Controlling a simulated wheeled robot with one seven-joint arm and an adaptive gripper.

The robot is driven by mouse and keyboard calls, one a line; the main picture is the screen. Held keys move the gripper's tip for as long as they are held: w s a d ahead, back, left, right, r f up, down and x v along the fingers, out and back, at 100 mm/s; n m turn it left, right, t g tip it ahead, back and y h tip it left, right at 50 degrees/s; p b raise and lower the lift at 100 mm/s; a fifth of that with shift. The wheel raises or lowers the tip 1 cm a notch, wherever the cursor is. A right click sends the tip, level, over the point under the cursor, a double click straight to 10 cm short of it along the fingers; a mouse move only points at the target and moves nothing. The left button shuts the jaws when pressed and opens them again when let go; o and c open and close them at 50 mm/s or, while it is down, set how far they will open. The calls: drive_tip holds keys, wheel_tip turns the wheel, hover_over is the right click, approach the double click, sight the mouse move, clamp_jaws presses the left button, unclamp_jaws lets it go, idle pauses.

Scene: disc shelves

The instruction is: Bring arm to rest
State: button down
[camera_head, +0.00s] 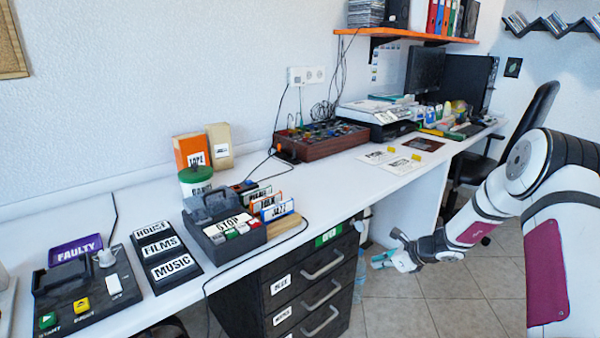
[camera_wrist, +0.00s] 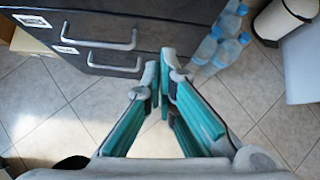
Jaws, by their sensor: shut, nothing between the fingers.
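My arm reaches in from the right in the head view, white with dark joints and magenta panels. My gripper (camera_head: 388,256) hangs in free air in front of the dark drawer cabinet, below the level of the desk top. In the wrist view my gripper (camera_wrist: 166,75) points at the tiled floor and the drawer fronts. Its teal-lined fingers come together at the tips, with nothing held between them.
The drawer cabinet (camera_head: 285,290) has protruding metal handles close to my gripper. Several water bottles (camera_wrist: 222,45) stand on the floor beside it. The white desk (camera_head: 345,172) carries labelled boxes and devices. A black chair (camera_head: 520,125) stands behind my arm. Open tiled floor (camera_head: 395,310) lies below.

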drive_tip(key=s+a+r+n+g, duration=0.1)
drive_tip(key=s+a+r+n, duration=0.3)
drive_tip(key=r, duration=0.3)
drive_tip(key=s+a+r+n+g+y, duration=0.1)
drive_tip(key=s+a+r+n, duration=0.25)
drive_tip(key=r, duration=0.35)
drive_tip(key=s+a+r+n+g, duration=0.1)
drive_tip(key=s+a+r+n, duration=0.35)
drive_tip(key=r, duration=0.25)
drive_tip(key=s+a+r+n+g, duration=0.2)
drive_tip(key=s+a+r+n, duration=0.3)
drive_tip(key=s, duration=0.4)
drive_tip(key=s+d+r+n+g+h, duration=0.1)
drive_tip(key=s+r+n+h, duration=0.15)
drive_tip(key=s, duration=0.65)
drive_tip(key=s+r+n+h, duration=0.1)
drive_tip(key=s+r+n, duration=0.2)
drive_tip(key=s, duration=0.5)
drive_tip(key=s+d+f+n+h, duration=0.1)
drive_tip(key=s+d+n+h, duration=0.15)
drive_tip(key=s, duration=0.45)
drive_tip(key=s+d+f+n+h, duration=0.1)
drive_tip(key=s+d+n, duration=0.15)
drive_tip(key=s, duration=0.55)
wheel_tip(320, 180, up, 28)
drive_tip(key=t+p, duration=0.3)
drive_tip(key=p, duration=2.2)
drive_tip(key=shift+w+d+p, duration=0.25)
drive_tip(key=shift+d+p, duration=0.1)
drive_tip(key=shift+d, duration=0.1)
